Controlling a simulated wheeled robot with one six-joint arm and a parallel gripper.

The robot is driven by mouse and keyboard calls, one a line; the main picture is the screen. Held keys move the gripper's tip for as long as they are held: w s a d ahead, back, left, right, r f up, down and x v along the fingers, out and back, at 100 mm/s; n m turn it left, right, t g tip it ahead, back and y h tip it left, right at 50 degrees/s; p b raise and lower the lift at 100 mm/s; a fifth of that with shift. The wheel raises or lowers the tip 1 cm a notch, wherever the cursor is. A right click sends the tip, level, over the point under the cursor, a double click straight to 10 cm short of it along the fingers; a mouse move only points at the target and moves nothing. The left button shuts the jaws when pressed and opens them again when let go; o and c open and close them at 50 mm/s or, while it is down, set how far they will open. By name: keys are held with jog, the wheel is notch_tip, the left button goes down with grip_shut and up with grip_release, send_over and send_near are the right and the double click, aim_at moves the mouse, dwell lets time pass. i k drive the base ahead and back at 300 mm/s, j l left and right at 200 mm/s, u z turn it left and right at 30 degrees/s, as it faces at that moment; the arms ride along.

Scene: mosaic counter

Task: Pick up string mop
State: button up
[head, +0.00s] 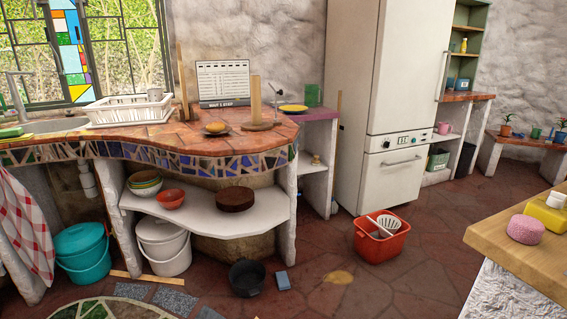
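No string mop can be made out for certain in the head view. A thin wooden pole (337,130) stands upright in the gap between the counter's end and the fridge. Its lower end is hard to make out, so I cannot tell whether it is a mop handle. A red bucket (376,247) with a white slotted basket in its top stands on the floor in front of the fridge. My gripper is not in view.
A mosaic-edged counter (226,165) fills the left, with a shelf below. A black pot (247,278), a blue block (283,281) and a yellowish patch (338,277) lie on the floor. A wooden-topped table (500,240) is at right. Floor between is mostly clear.

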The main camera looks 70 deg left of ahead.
aim_at(334, 207)
jog(key=i+j+u, duration=0.1)
jog(key=j+u, duration=0.3)
jog(key=i+j+u, duration=0.15)
jog(key=j+u, duration=0.25)
jog(key=i+j+u, duration=0.15)
jog(key=u, duration=0.2)
jog(key=i+j+u, duration=0.2)
jog(key=u, duration=0.2)
jog(key=i+j, duration=0.3)
jog(key=i, duration=0.15)
jog(key=i+j+u, duration=0.15)
jog(key=i+j, duration=0.45)
jog(key=i, duration=0.25)
jog(key=j+u, duration=0.05)
